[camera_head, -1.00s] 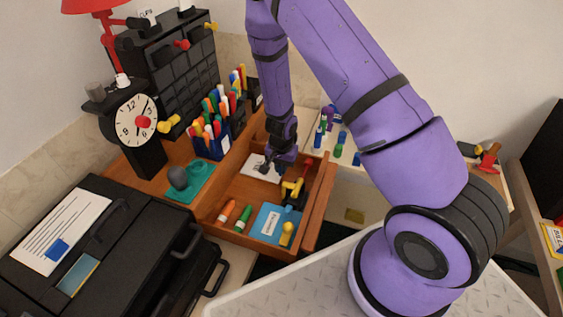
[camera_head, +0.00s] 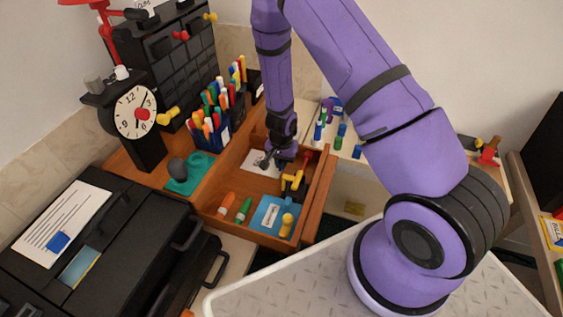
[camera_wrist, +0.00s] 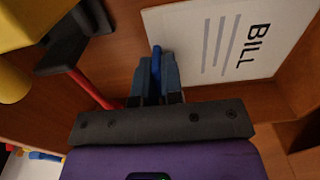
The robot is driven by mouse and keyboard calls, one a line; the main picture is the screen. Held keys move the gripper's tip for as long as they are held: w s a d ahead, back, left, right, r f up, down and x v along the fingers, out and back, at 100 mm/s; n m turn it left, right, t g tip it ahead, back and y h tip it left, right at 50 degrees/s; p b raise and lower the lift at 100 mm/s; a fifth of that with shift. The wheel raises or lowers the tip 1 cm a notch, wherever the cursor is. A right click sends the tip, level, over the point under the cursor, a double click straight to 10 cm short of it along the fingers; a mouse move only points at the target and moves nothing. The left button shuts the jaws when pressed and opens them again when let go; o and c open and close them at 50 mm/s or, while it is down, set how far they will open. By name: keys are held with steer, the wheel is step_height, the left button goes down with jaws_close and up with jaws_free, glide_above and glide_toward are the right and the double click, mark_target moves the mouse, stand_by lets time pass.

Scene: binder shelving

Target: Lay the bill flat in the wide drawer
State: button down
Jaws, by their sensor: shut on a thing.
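The white bill (camera_head: 260,163), printed BILL, is in the back left part of the open wooden drawer (camera_head: 322,198). It looks flat and level, at or just above the drawer floor; I cannot tell if it touches. The bill (camera_wrist: 225,40) fills the upper right of the wrist view, close to the drawer wall. My gripper (camera_head: 266,160) points down at the bill's edge. In the wrist view my gripper (camera_wrist: 157,75) is shut on a small blue tab (camera_wrist: 156,62) at that edge. The fingers hide where tab and paper meet.
The drawer also holds a yellow-and-black tool (camera_head: 293,183) right beside my gripper, an orange marker (camera_head: 226,204), a green marker (camera_head: 244,210) and a blue booklet (camera_head: 268,214). Pen holders (camera_head: 212,135) and a clock (camera_head: 135,112) stand left. A black printer (camera_head: 130,235) is at front left.

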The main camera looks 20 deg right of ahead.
steer(key=shift+f, duration=0.4)
stand_by(0.3)
steer(key=c, duration=1.2)
jaws_free()
steer(key=shift+r, duration=3)
